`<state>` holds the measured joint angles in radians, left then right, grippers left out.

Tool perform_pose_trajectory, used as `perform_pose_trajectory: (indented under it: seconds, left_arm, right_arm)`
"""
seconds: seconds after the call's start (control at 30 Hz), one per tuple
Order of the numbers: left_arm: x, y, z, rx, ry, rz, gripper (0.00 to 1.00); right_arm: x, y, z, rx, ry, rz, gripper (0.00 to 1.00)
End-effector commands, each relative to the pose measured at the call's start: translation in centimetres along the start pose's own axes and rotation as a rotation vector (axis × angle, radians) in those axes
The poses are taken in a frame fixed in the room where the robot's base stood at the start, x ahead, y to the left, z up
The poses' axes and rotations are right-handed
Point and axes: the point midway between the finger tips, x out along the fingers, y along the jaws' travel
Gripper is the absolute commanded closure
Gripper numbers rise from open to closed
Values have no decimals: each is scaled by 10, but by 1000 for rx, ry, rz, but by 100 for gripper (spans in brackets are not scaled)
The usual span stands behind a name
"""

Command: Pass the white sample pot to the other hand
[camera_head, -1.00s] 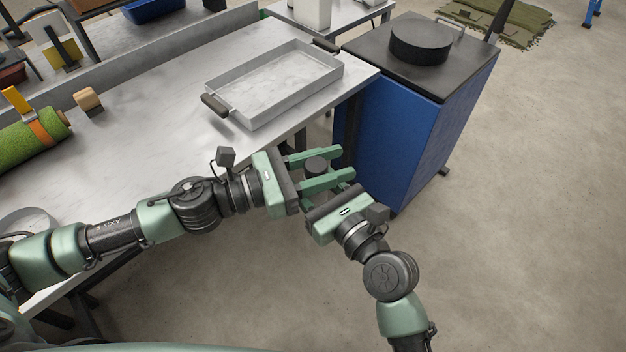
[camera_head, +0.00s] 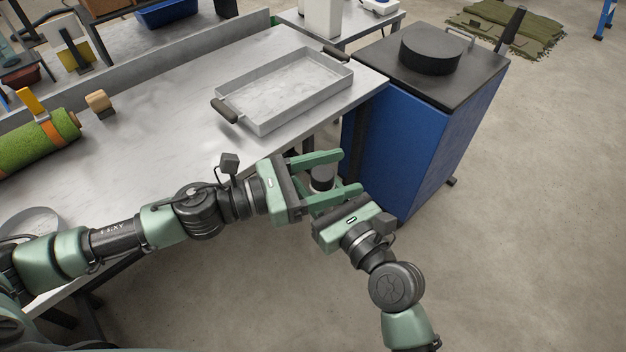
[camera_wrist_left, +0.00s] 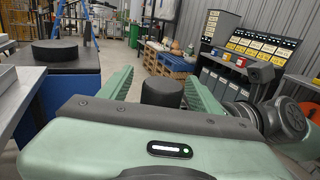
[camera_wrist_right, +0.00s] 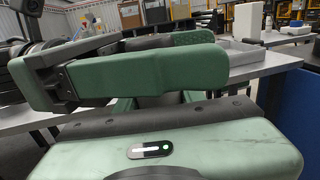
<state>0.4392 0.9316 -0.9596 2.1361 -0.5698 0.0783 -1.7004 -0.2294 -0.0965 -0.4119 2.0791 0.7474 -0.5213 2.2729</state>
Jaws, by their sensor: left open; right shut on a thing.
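The white sample pot (camera_head: 320,184) has a dark round lid and a little of its pale side shows. It is held clear of the bench, in front of its near edge. My right gripper (camera_head: 322,191) comes from the lower right and is shut on the pot; its fingers are largely hidden. My left gripper (camera_head: 350,172) comes from the left and is open, with one finger on each side of the pot. The left wrist view shows the dark lid (camera_wrist_left: 161,92) between its two green fingers.
A metal tray (camera_head: 262,127) lies on the steel bench (camera_head: 150,150). A green turf roll (camera_head: 30,148) and a small wooden block (camera_head: 98,101) are at the left. A blue cabinet (camera_head: 415,150) with a dark top stands close beyond the grippers. Open floor lies right.

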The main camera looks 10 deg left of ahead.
Motion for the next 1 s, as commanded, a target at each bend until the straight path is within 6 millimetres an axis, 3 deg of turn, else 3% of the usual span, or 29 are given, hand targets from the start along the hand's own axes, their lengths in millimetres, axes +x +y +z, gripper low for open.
perform_pose_trajectory:
  seconds: [0.6, 1.0]
  left_arm:
    - [-85, -1, -2, -3, 6, 0, 36]
    - [-113, 1, -2, -6, 3, 3, 36]
  right_arm:
    - [0, 0, 0, 0, -1, -1, 100]
    - [0, 0, 0, 0, -1, -1, 100]
